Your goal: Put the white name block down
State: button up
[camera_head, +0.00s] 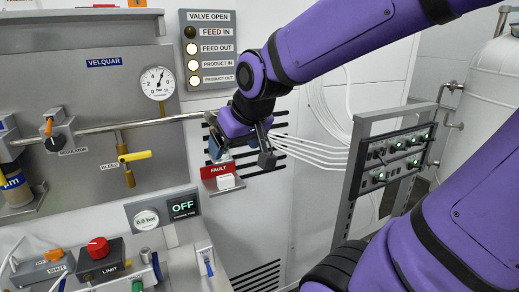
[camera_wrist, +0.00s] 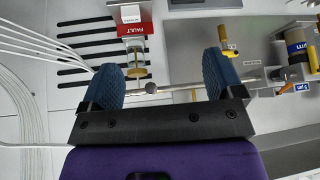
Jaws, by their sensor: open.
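The white name block (camera_head: 226,181) sits at the front of the red FAULT holder (camera_head: 215,170) in the head view. In the wrist view, the white block (camera_wrist: 130,13) shows at the top edge, beside the red FAULT face (camera_wrist: 134,30). Any lettering on the block is too small to read. My gripper (camera_head: 243,156) is just above and to the right of the holder in the head view. In the wrist view, the two blue fingers of my gripper (camera_wrist: 162,62) are spread wide with nothing between them. The block is beyond the fingertips, apart from them.
A valve panel (camera_head: 208,48) and a pressure gauge (camera_head: 158,82) are on the wall behind. A pipe with a yellow bleed handle (camera_head: 135,156) runs at the left. A green-lit rack (camera_head: 400,155) stands at the right. The OFF display (camera_head: 181,206) is below left.

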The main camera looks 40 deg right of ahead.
jog(key=s+a+r+n+g, duration=0.1)
jog(key=s+a+r, duration=0.2)
jog(key=s, duration=0.7)
jog(key=shift+s, duration=0.3)
jog(key=shift+d, duration=0.1)
dwell(0.4)
